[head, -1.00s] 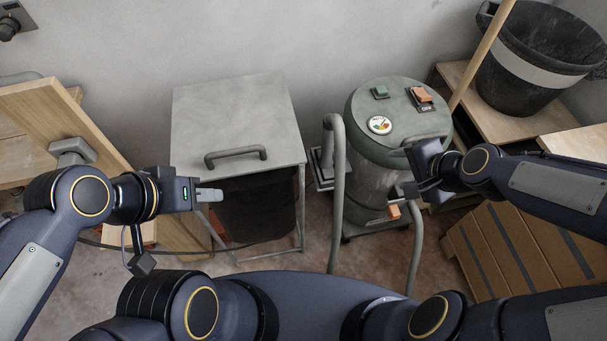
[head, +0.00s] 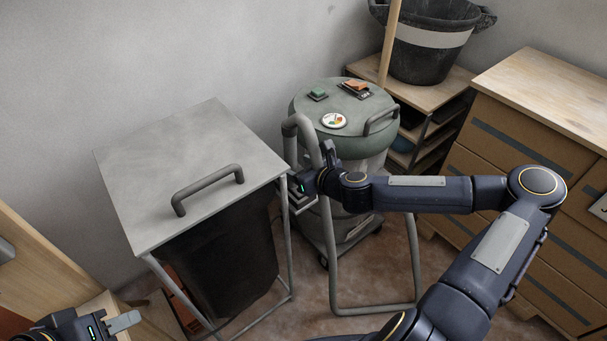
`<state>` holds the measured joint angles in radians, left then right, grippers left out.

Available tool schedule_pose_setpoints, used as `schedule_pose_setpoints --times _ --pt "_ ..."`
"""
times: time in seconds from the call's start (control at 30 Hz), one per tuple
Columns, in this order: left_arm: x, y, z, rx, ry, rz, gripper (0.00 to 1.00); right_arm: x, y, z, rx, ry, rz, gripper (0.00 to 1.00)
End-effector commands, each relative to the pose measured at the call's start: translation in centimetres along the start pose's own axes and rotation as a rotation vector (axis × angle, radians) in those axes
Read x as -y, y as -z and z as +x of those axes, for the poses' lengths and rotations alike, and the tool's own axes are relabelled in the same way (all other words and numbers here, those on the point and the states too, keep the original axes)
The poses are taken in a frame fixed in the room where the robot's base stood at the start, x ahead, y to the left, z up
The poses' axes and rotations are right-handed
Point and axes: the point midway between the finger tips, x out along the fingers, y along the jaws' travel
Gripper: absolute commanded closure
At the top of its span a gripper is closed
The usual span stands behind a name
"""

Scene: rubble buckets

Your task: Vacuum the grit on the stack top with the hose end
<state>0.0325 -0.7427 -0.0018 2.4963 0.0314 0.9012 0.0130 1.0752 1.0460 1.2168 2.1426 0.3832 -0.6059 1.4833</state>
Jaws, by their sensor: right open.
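A grey-green drum vacuum (head: 325,105) stands in the middle, with switches and a dial on its lid. A bent grey tube (head: 330,250) rises in front of it; I cannot make out a separate hose end. My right gripper (head: 318,165) is open and empty beside the tube's upper part, in front of the drum; contact is unclear. My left gripper (head: 125,322) is at the bottom left edge, partly cut off, its fingers seen edge-on. A wooden drawer stack (head: 548,85) stands at the right, with pale patches on its top; I cannot tell whether these are grit.
A grey-lidded bin frame (head: 185,165) with a dark bag stands left of the vacuum. A black bucket (head: 430,50) sits on a low wooden shelf (head: 452,85) at the back. A wooden pole (head: 390,45) leans there. Some brown floor (head: 390,260) is clear in front of the vacuum.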

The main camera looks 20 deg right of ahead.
Motion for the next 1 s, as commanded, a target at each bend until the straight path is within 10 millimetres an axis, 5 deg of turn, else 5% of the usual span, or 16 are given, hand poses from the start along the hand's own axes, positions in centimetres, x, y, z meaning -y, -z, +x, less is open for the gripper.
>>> schedule_pose_setpoints --times 0.23,0.63,1.0 --pt "0.4 -0.4 0.8 0.0 0.0 0.0 0.64 -0.1 0.1 3.4 0.0 -0.002 -0.003 0.44" --pt "0.4 -0.4 0.8 0.0 0.0 0.0 0.64 -0.1 0.1 4.2 -0.001 -0.002 -0.004 0.44" --pt "0.4 -0.4 0.8 0.0 0.0 0.0 0.64 -0.1 0.1 4.2 -0.001 -0.002 -0.004 0.91"
